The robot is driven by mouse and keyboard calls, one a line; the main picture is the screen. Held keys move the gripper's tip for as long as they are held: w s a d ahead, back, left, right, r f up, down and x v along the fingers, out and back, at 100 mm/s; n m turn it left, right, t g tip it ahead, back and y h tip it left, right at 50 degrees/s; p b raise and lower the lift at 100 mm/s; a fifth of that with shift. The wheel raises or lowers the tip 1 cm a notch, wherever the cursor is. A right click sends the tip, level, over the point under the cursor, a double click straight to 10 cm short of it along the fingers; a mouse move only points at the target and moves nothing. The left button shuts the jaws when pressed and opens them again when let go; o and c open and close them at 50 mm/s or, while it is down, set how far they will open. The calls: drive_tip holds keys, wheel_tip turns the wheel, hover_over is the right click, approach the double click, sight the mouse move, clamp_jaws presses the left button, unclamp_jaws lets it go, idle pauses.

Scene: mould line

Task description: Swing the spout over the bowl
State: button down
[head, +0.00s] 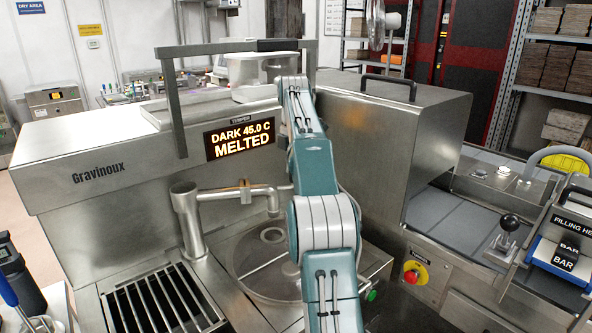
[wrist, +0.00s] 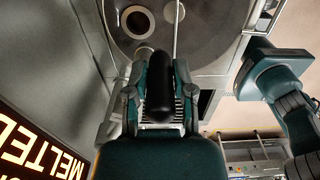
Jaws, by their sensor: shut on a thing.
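The metal spout (head: 222,193) reaches right from a thick upright pipe. Its down-turned end shows just above the far rim of the round bowl (head: 248,262), partly beside my arm. I cannot tell how far it lies over the bowl. The bowl has a ring and a round opening inside. It also shows at the top of the wrist view (wrist: 205,35). In the wrist view my gripper (wrist: 157,92) is shut on a black handle (wrist: 155,75). My arm hides the gripper in the head view, so what the handle joins is unclear.
A display (head: 241,137) reads DARK 45.0 C MELTED. An overhead bar (head: 215,48) stands over the machine. A slotted grate (head: 160,303) lies front left. A large steel housing (head: 380,130) stands right, with a red stop button (head: 411,276) below it.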

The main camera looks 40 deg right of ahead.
drive_tip(key=shift+w+a+r, duration=0.1)
drive_tip(key=shift+a+r, duration=0.1)
drive_tip(key=shift+c, duration=2.3)
unclamp_jaws()
drive_tip(key=shift+a, duration=0.15)
drive_tip(key=shift+f, duration=0.15)
